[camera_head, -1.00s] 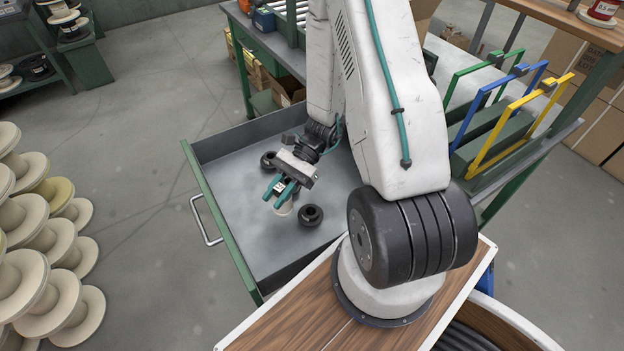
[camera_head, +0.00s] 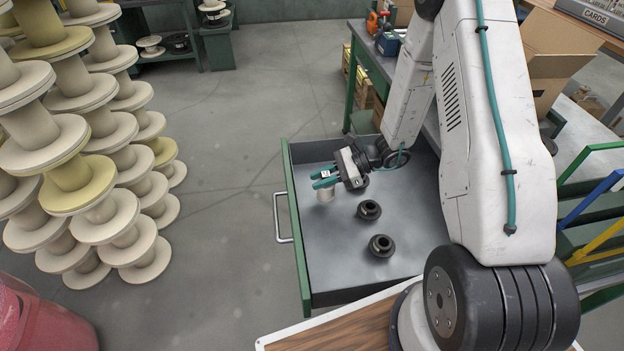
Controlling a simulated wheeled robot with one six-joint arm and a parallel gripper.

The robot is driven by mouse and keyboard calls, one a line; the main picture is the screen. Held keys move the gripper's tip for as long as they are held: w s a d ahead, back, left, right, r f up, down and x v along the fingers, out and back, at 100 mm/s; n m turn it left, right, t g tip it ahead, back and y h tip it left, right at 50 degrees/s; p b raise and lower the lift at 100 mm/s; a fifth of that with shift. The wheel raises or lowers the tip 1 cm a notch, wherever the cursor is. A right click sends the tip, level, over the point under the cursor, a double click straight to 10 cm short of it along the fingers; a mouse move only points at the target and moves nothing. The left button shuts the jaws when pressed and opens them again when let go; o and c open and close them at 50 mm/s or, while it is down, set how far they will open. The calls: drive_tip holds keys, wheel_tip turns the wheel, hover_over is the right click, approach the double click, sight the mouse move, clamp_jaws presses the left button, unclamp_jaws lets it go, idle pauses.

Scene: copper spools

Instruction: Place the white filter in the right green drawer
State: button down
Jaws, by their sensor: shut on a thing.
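The green drawer (camera_head: 302,247) is pulled open, with a grey inside and a silver handle on its front. My gripper (camera_head: 324,180) is over the drawer's left part, close to the green front panel, with its teal fingers pointing left. The white filter (camera_head: 326,195) is a small pale cylinder at the fingers, just below them. My gripper is shut on it. Whether the filter touches the drawer floor I cannot tell. Two black ring-shaped parts lie in the drawer, one in the middle (camera_head: 369,210) and one nearer (camera_head: 381,246). Another dark part shows partly behind my gripper.
Tall stacks of cream spools (camera_head: 110,215) stand on the floor at left. A red container (camera_head: 40,318) is at the bottom left. A green workbench (camera_head: 368,70) stands behind the drawer. The drawer's right front area and the floor left of it are clear.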

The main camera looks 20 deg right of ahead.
drive_tip(key=shift+w+a+f, duration=0.25)
drive_tip(key=shift+w+f, duration=0.4)
drive_tip(key=shift+w, duration=0.1)
drive_tip(key=shift+w+a+f, duration=0.25)
drive_tip(key=shift+w+f, duration=0.45)
drive_tip(key=shift+w+a+f, duration=0.25)
drive_tip(key=shift+w+f, duration=0.4)
drive_tip(key=shift+w, duration=0.1)
drive_tip(key=c, duration=1.2)
unclamp_jaws()
